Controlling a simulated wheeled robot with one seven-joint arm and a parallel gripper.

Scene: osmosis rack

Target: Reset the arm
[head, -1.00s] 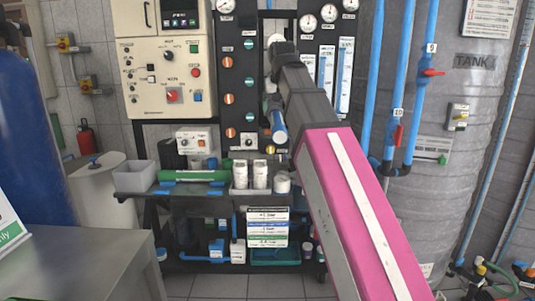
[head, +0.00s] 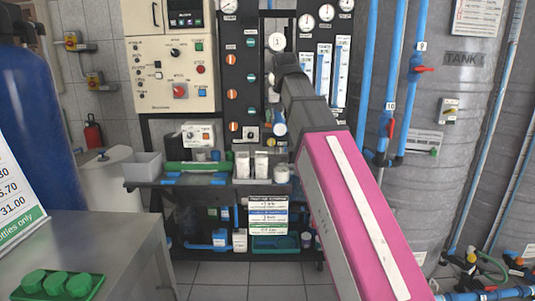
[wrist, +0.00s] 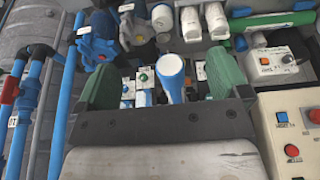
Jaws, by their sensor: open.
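My arm (head: 350,210) reaches forward to the rack's black gauge panel (head: 240,60) in the head view; my gripper cannot be made out there, behind the arm's end. In the wrist view my gripper (wrist: 163,82) shows two green fingers spread wide apart. A blue cylinder with a white round end (wrist: 171,72) appears between the fingers in the picture. No finger is seen touching it, and its depth is hard to tell. Part of a blue cylinder (head: 280,122) also shows below the arm's end in the head view.
A cream control box (head: 170,75) adjoins the panel. White canisters (head: 261,164) and a grey bin (head: 146,165) stand on the rack shelf. Blue pipes (head: 397,60) and a grey tank (head: 450,140) are at right. A metal counter (head: 120,245) with a green tray (head: 60,285) is at near left.

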